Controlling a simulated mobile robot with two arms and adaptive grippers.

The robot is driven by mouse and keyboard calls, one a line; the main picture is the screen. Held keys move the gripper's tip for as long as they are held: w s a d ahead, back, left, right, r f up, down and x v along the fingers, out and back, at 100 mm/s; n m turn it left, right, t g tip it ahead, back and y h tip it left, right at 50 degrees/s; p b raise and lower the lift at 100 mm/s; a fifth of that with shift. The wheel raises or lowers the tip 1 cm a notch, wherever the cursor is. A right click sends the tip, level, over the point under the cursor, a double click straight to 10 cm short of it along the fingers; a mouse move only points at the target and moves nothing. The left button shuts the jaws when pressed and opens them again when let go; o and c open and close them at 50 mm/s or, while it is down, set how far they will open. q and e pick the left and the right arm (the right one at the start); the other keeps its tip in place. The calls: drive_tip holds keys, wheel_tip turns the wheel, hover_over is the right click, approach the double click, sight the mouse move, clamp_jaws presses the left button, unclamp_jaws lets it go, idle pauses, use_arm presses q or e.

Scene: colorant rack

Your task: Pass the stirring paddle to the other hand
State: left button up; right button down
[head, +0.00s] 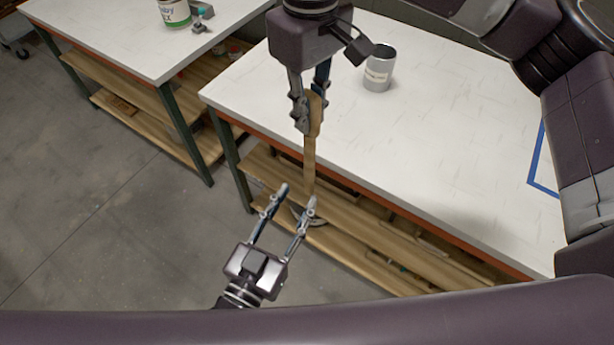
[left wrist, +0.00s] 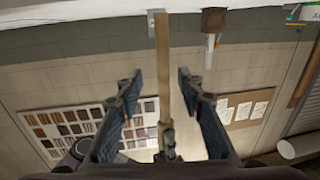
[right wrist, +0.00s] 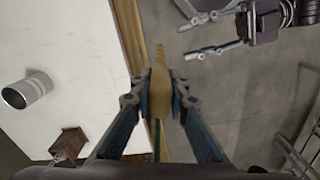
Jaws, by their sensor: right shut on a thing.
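The wooden stirring paddle (head: 310,145) hangs roughly upright in the head view, off the front edge of the white table. My right gripper (head: 307,112) is shut on its upper, wider part; the right wrist view shows the paddle (right wrist: 160,90) between its fingers. My left gripper (head: 298,196) is open, with its fingertips near the paddle's lower end. In the right wrist view, the left gripper's (right wrist: 186,28) open fingers point toward the paddle from the right, apart from it. In the left wrist view the paddle (left wrist: 162,65) lines up between the open fingers.
A grey labelled can (head: 378,72) stands on the white table (head: 450,130), which has a blue tape outline (head: 536,165) at the right. Wooden shelves (head: 370,250) lie below the table. A second table (head: 110,40) stands at the upper left. Floor between is clear.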

sight(310, 176)
use_arm(q)
drive_tip(key=x, duration=0.8)
drive_tip(key=shift+f, duration=0.1)
drive_tip(key=shift+c, duration=0.7)
clamp_jaws()
use_arm(e)
drive_tip(key=c, duration=1.8)
unclamp_jaws()
drive_tip(key=shift+o, duration=0.2)
